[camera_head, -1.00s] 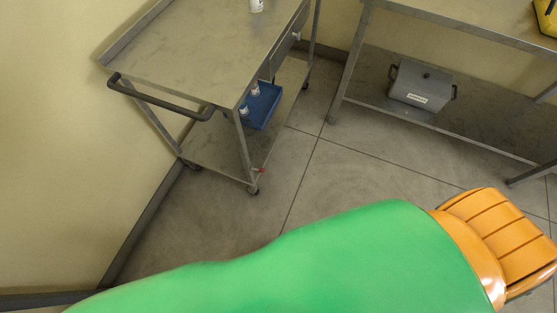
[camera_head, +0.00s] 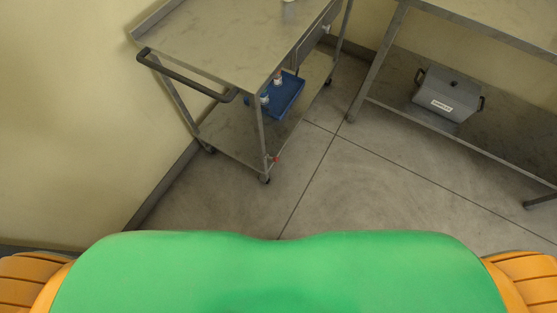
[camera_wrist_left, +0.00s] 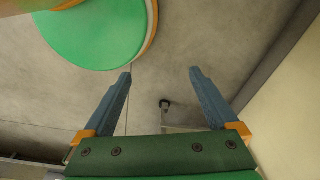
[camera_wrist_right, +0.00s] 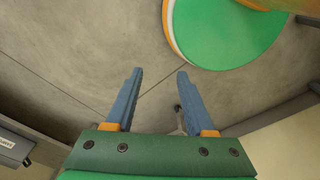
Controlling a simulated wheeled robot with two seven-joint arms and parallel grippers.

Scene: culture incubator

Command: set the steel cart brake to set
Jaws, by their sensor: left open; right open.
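The steel cart (camera_head: 215,45) stands ahead and left of centre in the head view, with a dark push handle at its left end. A small red part (camera_head: 274,159), seemingly the brake, shows low on the cart's near leg, just above the caster (camera_head: 264,179); its setting is too small to tell. My left gripper (camera_wrist_left: 160,72) is open and empty above the floor, with a caster visible beyond its fingers. My right gripper (camera_wrist_right: 160,72) is open and empty above the floor, with a caster partly behind one finger. Neither gripper shows in the head view.
A blue tray (camera_head: 284,98) with small white bottles sits on the cart's lower shelf. A steel table (camera_head: 400,112) at the right carries a grey box (camera_head: 448,94) on its lower shelf. A wall is close on the cart's left. The floor (camera_head: 350,200) before the cart is clear.

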